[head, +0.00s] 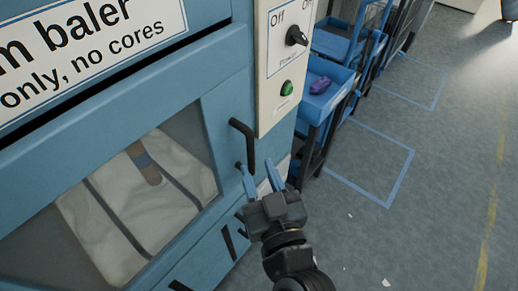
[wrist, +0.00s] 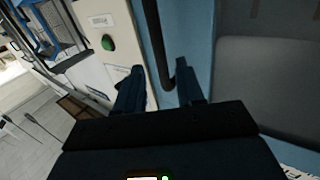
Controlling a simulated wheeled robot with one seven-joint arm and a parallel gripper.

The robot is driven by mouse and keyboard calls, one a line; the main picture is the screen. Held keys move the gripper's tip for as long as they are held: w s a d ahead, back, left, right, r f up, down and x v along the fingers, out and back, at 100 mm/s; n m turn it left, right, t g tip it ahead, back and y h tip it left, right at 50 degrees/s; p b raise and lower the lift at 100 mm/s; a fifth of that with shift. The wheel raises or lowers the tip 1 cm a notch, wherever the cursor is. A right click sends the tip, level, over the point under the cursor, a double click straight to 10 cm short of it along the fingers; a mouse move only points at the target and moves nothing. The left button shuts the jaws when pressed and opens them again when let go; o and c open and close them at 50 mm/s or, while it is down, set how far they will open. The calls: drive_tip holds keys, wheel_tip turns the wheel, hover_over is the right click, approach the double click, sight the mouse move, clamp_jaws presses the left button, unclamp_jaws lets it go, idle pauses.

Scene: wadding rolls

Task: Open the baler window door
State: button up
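The blue baler door (head: 215,125) has a large clear window (head: 182,150), with white wadding and dark straps behind it. The door looks shut. A black bar handle (head: 244,142) stands upright at the door's right edge. My gripper (head: 260,168) is at the handle's lower end, its two blue fingers apart. In the wrist view the handle (wrist: 155,45) runs down into the gap between the fingers of my gripper (wrist: 160,85). I cannot tell whether either finger touches it. Nothing is gripped.
A pale control panel (head: 277,60) with a black knob and green button (head: 286,88) is just above and right of the handle. Blue shelving carts (head: 330,85) stand behind. The grey floor (head: 430,200) at right is mostly clear, with blue outlines.

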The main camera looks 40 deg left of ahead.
sight(252, 156)
drive_tip(key=p+x, duration=0.1)
drive_tip(key=x, duration=0.4)
drive_tip(key=shift+w+a, duration=0.25)
drive_tip(key=shift+a, duration=0.05)
clamp_jaws()
idle(0.4)
